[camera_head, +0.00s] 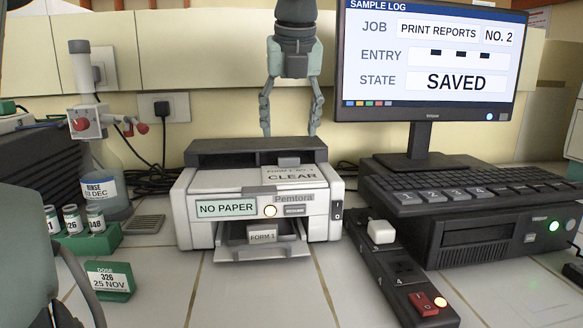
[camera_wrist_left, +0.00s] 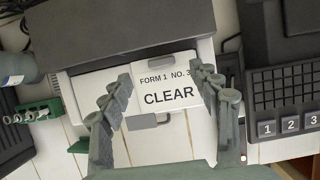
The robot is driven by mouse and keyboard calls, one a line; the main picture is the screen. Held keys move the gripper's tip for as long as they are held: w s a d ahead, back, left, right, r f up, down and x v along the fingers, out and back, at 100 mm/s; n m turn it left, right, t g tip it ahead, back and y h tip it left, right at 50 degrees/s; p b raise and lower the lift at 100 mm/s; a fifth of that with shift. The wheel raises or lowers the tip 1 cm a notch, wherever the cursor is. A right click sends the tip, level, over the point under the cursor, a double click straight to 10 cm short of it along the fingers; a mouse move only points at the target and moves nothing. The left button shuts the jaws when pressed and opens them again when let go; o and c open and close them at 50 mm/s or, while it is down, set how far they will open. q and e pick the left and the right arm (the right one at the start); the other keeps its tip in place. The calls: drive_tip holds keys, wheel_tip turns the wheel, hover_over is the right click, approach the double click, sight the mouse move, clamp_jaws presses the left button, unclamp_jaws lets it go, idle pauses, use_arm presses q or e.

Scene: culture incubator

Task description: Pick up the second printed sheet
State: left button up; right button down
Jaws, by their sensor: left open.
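A white printed sheet (camera_head: 292,178) lies on top of the printer (camera_head: 190,205), its front edge by a grey tab. In the left wrist view the sheet (camera_wrist_left: 160,97) reads "FORM 1 NO. 3" and "CLEAR". My left gripper (camera_head: 290,130) points down above the back of the printer, open and empty. In the left wrist view its fingers (camera_wrist_left: 160,74) frame the sheet on both sides; whether they touch it cannot be told. The printer's front label reads "NO PAPER". Its lower tray holds a small block marked "FORM 1" (camera_head: 262,237). My right gripper is not in view.
The monitor (camera_head: 432,60) shows "PRINT REPORTS NO. 2" and "SAVED". A keyboard (camera_head: 450,190) on a black unit and a power strip (camera_head: 400,275) with a red switch stand right. A rinse bottle (camera_head: 105,185) and green vial rack (camera_head: 90,240) stand left. The front counter is partly clear.

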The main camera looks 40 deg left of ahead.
sight(289, 150)
use_arm(q)
drive_tip(key=shift+x, duration=1)
drive_tip(key=p+x, duration=0.1)
drive_tip(key=x, duration=0.3)
drive_tip(key=shift+w+f, duration=0.15)
drive_tip(key=shift+f, duration=0.25)
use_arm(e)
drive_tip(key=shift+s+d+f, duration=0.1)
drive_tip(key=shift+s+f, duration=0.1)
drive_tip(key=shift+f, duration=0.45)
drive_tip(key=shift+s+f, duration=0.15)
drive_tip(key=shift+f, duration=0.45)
use_arm(q)
drive_tip(key=c, duration=1)
drive_tip(key=shift+r, duration=0.1)
drive_tip(key=shift+c, duration=0.2)
